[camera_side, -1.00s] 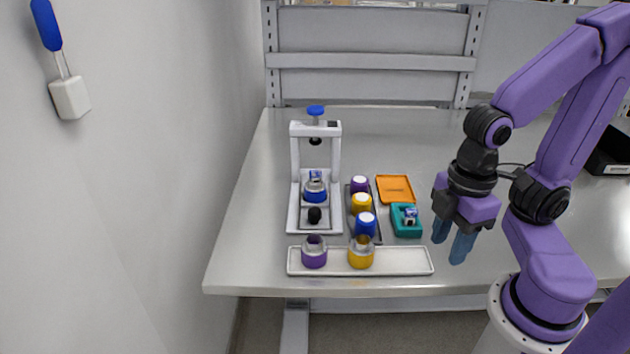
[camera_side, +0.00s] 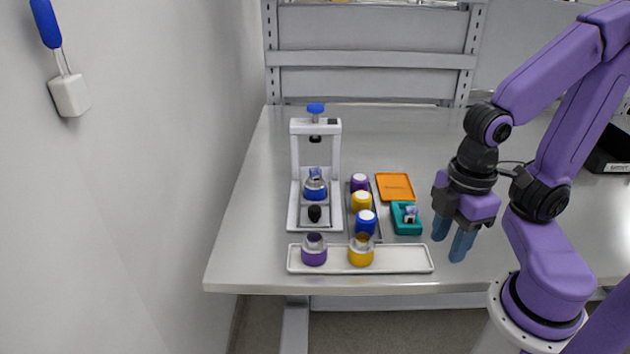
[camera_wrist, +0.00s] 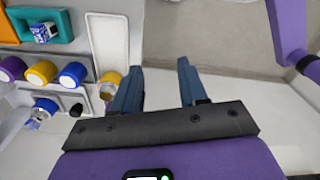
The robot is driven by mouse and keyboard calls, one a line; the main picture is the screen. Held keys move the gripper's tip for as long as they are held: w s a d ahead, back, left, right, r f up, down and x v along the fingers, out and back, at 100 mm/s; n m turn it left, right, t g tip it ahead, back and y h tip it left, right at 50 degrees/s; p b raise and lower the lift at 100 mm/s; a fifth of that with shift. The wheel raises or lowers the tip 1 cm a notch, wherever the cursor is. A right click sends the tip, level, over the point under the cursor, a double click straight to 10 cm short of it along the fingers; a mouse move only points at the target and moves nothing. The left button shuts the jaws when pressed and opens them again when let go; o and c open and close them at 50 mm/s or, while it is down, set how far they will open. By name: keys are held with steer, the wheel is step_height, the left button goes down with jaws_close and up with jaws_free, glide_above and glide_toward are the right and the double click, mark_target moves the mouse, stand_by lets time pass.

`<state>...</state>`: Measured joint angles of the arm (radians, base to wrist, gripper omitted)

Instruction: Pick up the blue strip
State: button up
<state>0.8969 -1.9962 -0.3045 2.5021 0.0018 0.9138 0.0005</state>
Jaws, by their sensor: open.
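A small blue-and-white piece (camera_side: 410,213), possibly the blue strip, sits in a teal holder (camera_side: 401,230). It also shows at the top left of the wrist view (camera_wrist: 42,32). A similar blue-and-white piece (camera_side: 315,173) stands in the blue-based jar (camera_side: 316,193) on the white press. Both are too small to make out their exact shape. My gripper (camera_side: 451,240) is open and empty, to the right of the teal holder and apart from it, fingers pointing down. In the wrist view nothing is between the fingers (camera_wrist: 159,70).
A white tray (camera_side: 410,262) at the table's front holds a purple-based and a yellow-based jar. A dark rack beside the white press (camera_side: 295,157) holds purple, yellow and blue capped jars. An orange tray (camera_side: 395,187) lies behind the teal holder. The table's back is clear.

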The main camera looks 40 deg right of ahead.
steer(key=shift+o, duration=0.4)
steer(key=w+a+r, duration=0.2)
steer(key=w+r, duration=0.2)
steer(key=w, duration=0.5)
steer(key=w+a+r, duration=0.3)
steer(key=w, duration=0.7)
step_height(320, 180, up, 5)
glide_above(315, 169)
steer(key=shift+n, duration=0.4)
steer(key=f, duration=1.1)
steer(key=shift+w+f, duration=0.1)
steer(key=shift+w, duration=0.1)
steer(key=shift+s+f, duration=0.2)
steer(key=shift+f, duration=2.5)
